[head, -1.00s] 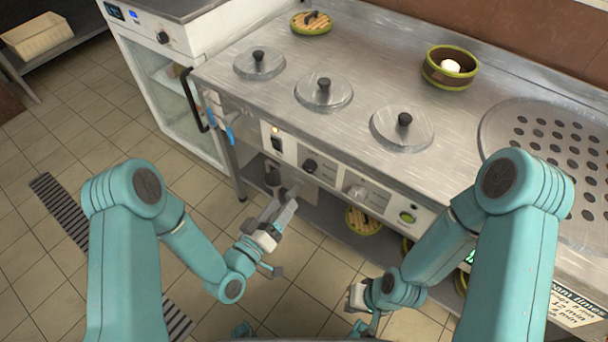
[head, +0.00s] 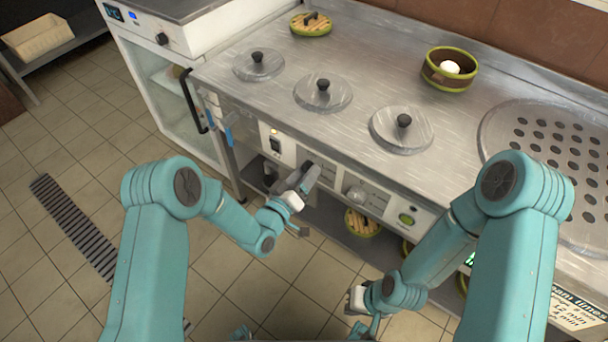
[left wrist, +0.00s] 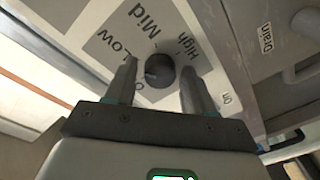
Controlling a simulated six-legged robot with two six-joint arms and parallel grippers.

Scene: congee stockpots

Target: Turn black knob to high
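The black knob (left wrist: 160,70) shows in the left wrist view on a pale panel printed with Low, Mid and High and a partly covered label starting with O. A small light mark on the knob appears to face that O label. My left gripper (left wrist: 158,88) is open, its fingers on either side of the knob with a gap visible on both sides. In the head view my left gripper (head: 307,178) is at the counter's front panel and covers this knob. My right gripper (head: 357,300) is low in front of the counter; its fingers are too small to read.
A silver knob (head: 356,194) and a green-lit switch (head: 406,218) are right of my left gripper on the panel. Lidded pots (head: 323,92) line the steel top. A blue-handled tap (head: 228,130) projects at the left corner.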

